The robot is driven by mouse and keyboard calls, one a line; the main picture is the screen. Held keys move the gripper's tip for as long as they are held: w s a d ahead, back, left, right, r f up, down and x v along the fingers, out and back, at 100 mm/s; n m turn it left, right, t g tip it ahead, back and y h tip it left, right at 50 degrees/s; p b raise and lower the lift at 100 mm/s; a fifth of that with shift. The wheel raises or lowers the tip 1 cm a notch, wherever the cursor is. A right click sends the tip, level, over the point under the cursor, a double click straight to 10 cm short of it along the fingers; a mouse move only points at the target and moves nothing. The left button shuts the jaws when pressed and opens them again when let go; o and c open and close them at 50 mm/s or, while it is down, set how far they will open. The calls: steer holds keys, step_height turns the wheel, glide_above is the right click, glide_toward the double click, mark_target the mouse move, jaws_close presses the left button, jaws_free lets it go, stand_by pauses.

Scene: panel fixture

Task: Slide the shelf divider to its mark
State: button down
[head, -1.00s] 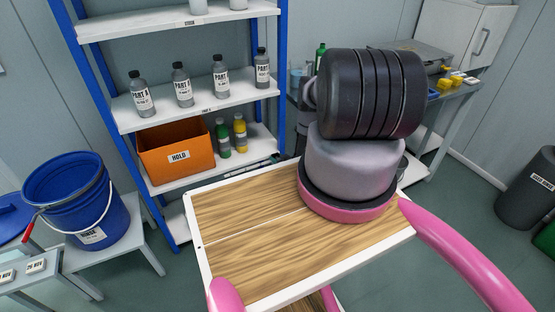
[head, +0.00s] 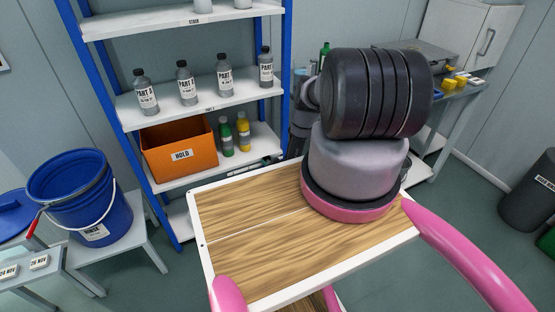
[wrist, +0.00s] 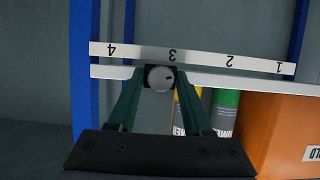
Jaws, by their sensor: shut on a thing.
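In the wrist view my gripper (wrist: 160,84) has its two green fingers closed in on a round grey knob (wrist: 159,77) with a dark surround, one finger on each side. The knob sits at the shelf's front edge, just by the 3 on a white number strip (wrist: 202,56) marked 1 to 4. The 4 is to the left and the 2 and 1 to the right. I cannot make out the divider's body behind the knob, nor a separate target mark. In the head view my gripper is hidden behind my arm.
The shelf rack (head: 175,103) has blue posts and holds several grey bottles. An orange HOLD box (head: 180,150), a green bottle (head: 226,138) and a yellow bottle (head: 243,133) stand on its lower shelf. A blue bucket (head: 79,198) stands on a side table (head: 150,228).

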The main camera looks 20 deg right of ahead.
steer(key=shift+s+a, duration=0.1)
steer(key=shift+a, duration=0.65)
steer(key=shift+c, duration=1.6)
jaws_free()
steer(key=v, duration=1)
steer(key=shift+s+r, duration=0.2)
steer(key=shift+s, duration=0.1)
steer(key=shift+s, duration=0.15)
